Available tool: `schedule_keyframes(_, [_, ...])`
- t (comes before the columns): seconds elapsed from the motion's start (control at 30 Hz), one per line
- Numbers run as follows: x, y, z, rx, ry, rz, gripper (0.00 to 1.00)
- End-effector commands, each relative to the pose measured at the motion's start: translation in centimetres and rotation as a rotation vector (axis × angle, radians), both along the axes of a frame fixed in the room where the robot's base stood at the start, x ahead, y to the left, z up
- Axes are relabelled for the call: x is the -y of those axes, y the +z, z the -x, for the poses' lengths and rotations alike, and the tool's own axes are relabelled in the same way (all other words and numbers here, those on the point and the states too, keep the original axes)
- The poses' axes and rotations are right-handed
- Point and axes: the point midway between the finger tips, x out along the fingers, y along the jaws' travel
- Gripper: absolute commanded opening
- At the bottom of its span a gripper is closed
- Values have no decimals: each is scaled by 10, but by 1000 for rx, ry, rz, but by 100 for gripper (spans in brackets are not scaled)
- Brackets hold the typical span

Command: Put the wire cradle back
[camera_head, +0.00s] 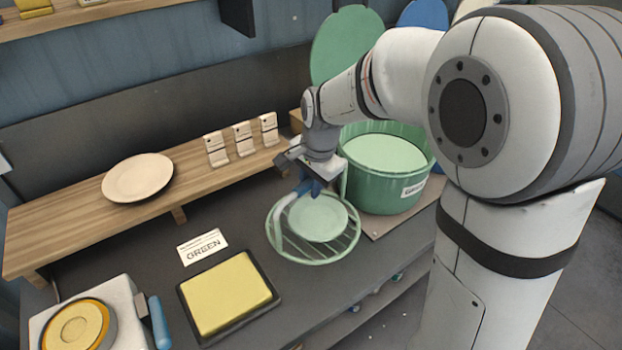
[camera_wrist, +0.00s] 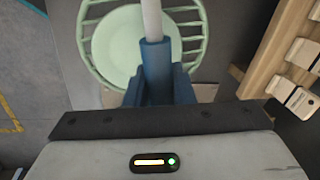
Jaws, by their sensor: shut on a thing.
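The wire cradle (camera_head: 318,252) is a round, pale green wire basket with a raised handle, over the dark counter left of the green tub. A pale green plate (camera_head: 318,218) lies in it. My gripper (camera_head: 308,188) is above the cradle, its blue fingers shut on the handle. In the wrist view, the fingers (camera_wrist: 157,62) close around the pale handle bar (camera_wrist: 151,18), with the cradle's wires (camera_wrist: 195,42) and the plate (camera_wrist: 115,45) below. I cannot tell whether the cradle touches the counter.
The green tub (camera_head: 385,192), filled pale green, stands close on the right. A yellow pad in a black tray (camera_head: 228,292), a GREEN card (camera_head: 202,247) and a white device (camera_head: 85,318) are to the left. A wooden shelf (camera_head: 80,220) behind bears a cream plate (camera_head: 138,177) and white holders (camera_head: 243,138).

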Motion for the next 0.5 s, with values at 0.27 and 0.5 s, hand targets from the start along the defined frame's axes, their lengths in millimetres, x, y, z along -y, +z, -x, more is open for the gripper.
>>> schedule_keyframes(0.27, [3, -21, -2, 1, -9, -1, 0])
schedule_keyframes(0.5, [4, -39, -2, 0, -11, 0, 0])
